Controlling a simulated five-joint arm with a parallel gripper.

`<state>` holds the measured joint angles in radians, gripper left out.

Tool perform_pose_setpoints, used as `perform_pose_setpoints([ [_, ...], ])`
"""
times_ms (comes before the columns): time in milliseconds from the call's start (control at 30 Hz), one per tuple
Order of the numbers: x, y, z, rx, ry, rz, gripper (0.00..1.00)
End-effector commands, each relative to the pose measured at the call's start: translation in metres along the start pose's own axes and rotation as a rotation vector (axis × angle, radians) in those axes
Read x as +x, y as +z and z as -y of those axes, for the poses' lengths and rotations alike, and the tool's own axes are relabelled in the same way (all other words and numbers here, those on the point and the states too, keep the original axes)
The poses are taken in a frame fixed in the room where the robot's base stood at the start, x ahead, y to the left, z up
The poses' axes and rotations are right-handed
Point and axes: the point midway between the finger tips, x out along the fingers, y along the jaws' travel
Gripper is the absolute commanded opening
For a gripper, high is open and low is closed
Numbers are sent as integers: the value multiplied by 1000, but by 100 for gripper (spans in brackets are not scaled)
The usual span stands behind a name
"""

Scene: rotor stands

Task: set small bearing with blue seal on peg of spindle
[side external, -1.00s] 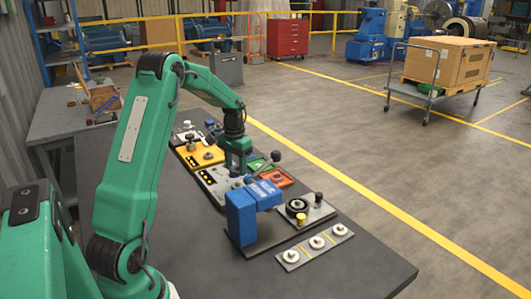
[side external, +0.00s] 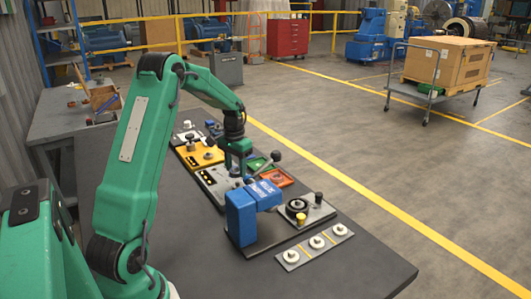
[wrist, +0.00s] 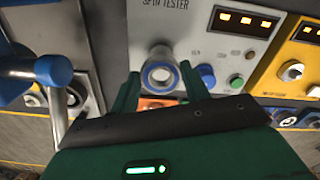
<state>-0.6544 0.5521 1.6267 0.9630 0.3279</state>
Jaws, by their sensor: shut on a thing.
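My gripper (wrist: 158,80) is shut on the small bearing with blue seal (wrist: 160,76), a pale ring with a blue band between the two green fingers. In the side view my gripper (side external: 238,172) is low over the spin tester (side external: 213,187); the fingertips and bearing are small and partly hidden.
A blue press (side external: 241,217) with a lever stands close on the near side of my gripper. A yellow panel (side external: 201,158) lies behind it. An orange tray (side external: 277,177), a plate with a black ring (side external: 315,215) and a strip of washers (side external: 292,256) lie to the right.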

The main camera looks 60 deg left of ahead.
Motion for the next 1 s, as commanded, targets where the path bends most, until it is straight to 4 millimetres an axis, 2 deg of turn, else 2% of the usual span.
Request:
perform_pose_setpoints([
  [667, 0, 0, 0, 0, 0, 0, 21],
  [1000, 8, 0, 0, 0, 0, 0, 21],
])
